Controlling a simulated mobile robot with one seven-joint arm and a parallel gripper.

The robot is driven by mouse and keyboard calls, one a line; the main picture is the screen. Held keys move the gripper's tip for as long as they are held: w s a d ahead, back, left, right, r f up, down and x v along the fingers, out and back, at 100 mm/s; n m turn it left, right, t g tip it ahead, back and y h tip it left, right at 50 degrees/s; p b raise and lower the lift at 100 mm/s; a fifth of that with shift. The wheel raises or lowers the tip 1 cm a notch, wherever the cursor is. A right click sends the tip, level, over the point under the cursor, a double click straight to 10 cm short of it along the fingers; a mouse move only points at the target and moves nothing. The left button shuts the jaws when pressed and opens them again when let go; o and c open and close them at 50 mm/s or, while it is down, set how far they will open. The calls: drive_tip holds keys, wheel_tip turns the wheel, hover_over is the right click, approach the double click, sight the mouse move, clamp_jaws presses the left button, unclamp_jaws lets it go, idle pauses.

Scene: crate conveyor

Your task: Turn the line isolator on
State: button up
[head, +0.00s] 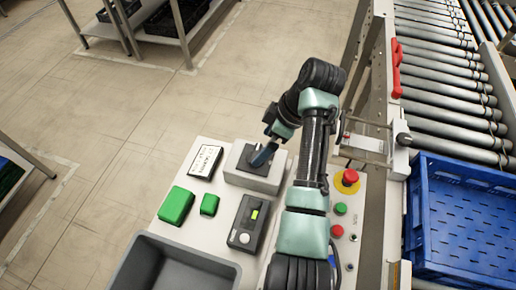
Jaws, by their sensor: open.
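A grey box with a dark top plate (257,178), which looks like the line isolator, stands on the light control panel. A dark blue piece (263,155) slants over its top; I cannot tell whether it is the box's handle or part of my gripper. My gripper (270,144) is at the top right of this box, seen small and partly hidden by its own wrist. Its jaws are open. I cannot tell whether they touch the box. No setting marks on the box can be read.
The panel also bears a red stop button (349,177), a green button (341,209), green blocks (176,205) and a dark handheld device (246,225). A grey bin (185,262) is in front. A red handle (396,68) is on the conveyor frame, above a blue crate (418,215).

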sight(256, 153)
drive_tip(key=shift+x, duration=2.3)
drive_tip(key=shift+c, duration=0.2)
drive_tip(key=c, duration=1.1)
drive_tip(key=shift+r+p, duration=0.1)
drive_tip(key=shift+p, duration=0.2)
